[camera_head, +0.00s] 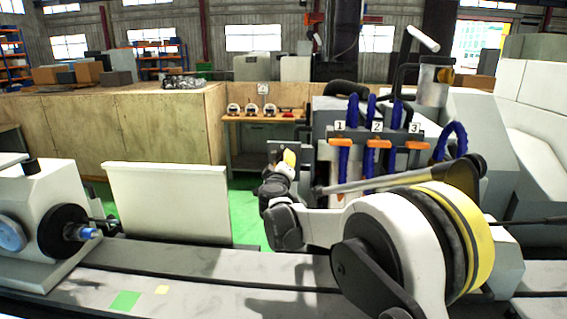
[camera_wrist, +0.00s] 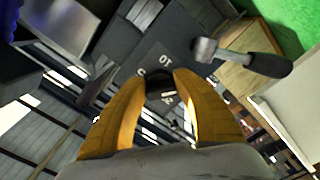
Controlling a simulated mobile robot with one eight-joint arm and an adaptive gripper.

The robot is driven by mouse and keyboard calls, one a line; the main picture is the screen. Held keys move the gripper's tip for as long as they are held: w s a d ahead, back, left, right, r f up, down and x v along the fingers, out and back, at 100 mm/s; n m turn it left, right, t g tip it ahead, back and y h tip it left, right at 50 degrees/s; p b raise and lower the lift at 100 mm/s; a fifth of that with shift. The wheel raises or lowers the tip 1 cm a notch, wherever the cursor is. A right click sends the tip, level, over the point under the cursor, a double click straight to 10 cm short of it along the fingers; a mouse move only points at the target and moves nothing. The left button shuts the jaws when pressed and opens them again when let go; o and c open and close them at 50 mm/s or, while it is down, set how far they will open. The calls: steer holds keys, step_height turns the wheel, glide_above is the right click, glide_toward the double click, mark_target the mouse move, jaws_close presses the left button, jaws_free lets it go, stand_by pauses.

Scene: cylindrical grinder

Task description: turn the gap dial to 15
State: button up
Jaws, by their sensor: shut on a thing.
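The gap dial (camera_wrist: 158,87) shows in the wrist view as a small dark knob on a dark grey panel (camera_wrist: 150,50). White markings surround it; "10" reads upside down above it, and the other marks are partly covered or too small to read surely. My gripper (camera_wrist: 160,80) has its two yellow fingers on either side of the knob and is shut on it. The dial's pointer cannot be made out. In the head view my gripper (camera_head: 289,159) is at the grey panel left of the numbered hoses, and the dial is hidden behind it.
A lever with a dark grip (camera_wrist: 255,62) sticks out close to the right of the dial in the wrist view. Blue hoses with orange handles (camera_head: 378,144) stand right of my gripper. A white panel (camera_head: 168,203) stands to the left on the machine bed.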

steer(key=shift+a+m, duration=0.1)
steer(key=shift+m, duration=0.4)
steer(key=o, duration=1.2)
steer(key=shift+c, duration=0.2)
steer(key=s, duration=1.2)
steer(key=shift+a, duration=0.2)
